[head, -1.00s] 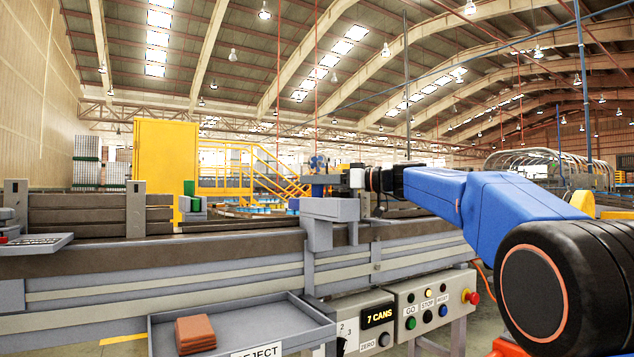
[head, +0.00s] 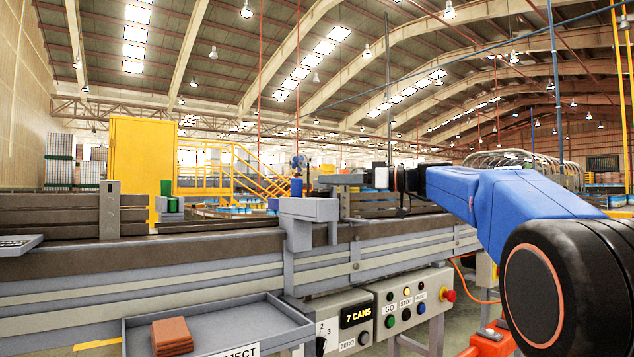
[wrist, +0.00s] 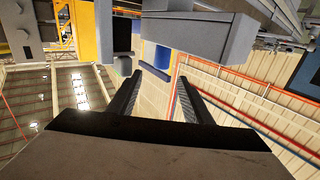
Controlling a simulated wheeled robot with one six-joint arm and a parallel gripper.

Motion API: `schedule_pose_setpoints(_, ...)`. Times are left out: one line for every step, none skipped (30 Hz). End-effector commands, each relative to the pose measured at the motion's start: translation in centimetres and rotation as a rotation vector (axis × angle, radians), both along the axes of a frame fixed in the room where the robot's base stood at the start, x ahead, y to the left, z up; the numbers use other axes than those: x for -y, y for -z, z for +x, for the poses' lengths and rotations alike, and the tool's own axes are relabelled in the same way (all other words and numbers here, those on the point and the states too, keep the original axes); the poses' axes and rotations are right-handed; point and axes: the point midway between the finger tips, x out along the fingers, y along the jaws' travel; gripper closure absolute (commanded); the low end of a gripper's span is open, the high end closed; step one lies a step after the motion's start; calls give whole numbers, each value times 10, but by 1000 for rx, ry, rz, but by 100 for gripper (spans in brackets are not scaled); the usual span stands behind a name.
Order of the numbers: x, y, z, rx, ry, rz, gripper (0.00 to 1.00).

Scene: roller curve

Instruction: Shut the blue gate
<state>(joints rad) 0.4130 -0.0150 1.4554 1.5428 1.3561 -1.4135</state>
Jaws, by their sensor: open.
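A small blue upright piece (head: 296,187) stands behind the conveyor's grey box, with a smaller blue patch (head: 273,203) to its left. I take these as parts of the blue gate; its panel is not clear and I cannot tell how far it stands open. In the wrist view a blue cylinder (wrist: 163,57) shows just beyond my fingertips, beside a grey block. My gripper (wrist: 160,76) is open and empty, its two dark fingers apart. In the head view my gripper (head: 328,180) reaches left above the conveyor, close to the blue piece; contact is not visible.
A green upright piece (head: 167,188) stands farther left on the conveyor (head: 200,247). The grey box (head: 309,209) sits on its near edge. A reject tray (head: 215,325) with brown blocks (head: 171,336) and a control panel (head: 412,300) stick out in front.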

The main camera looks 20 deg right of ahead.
Motion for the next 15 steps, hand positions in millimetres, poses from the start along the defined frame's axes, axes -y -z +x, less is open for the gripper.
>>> schedule_pose_setpoints(8, 0, -5, 0, 3, 0, 55)
schedule_pose_setpoints(12, 0, -8, 0, 3, 0, 55)
schedule_pose_setpoints(18, 0, -12, 1, 3, 1, 55)
schedule_pose_setpoints(21, 0, -14, 1, 3, 1, 55)
schedule_pose_setpoints(25, 0, -17, 0, 3, 1, 55)
schedule_pose_setpoints(30, 0, -20, 0, 3, 1, 55)
schedule_pose_setpoints(32, 0, -23, 0, 2, 1, 55)
schedule_pose_setpoints(35, 0, -25, 0, 2, 1, 55)
schedule_pose_setpoints(39, 0, -27, 0, 2, 1, 55)
schedule_pose_setpoints(41, 0, -29, 0, 2, 1, 55)
schedule_pose_setpoints(43, 0, -30, 0, 1, 1, 55)
schedule_pose_setpoints(45, 0, -32, 1, 1, 1, 55)
schedule_pose_setpoints(47, 0, -33, 1, 1, 1, 55)
schedule_pose_setpoints(48, 0, -34, 1, 1, 1, 55)
schedule_pose_setpoints(49, 0, -35, 1, 1, 1, 55)
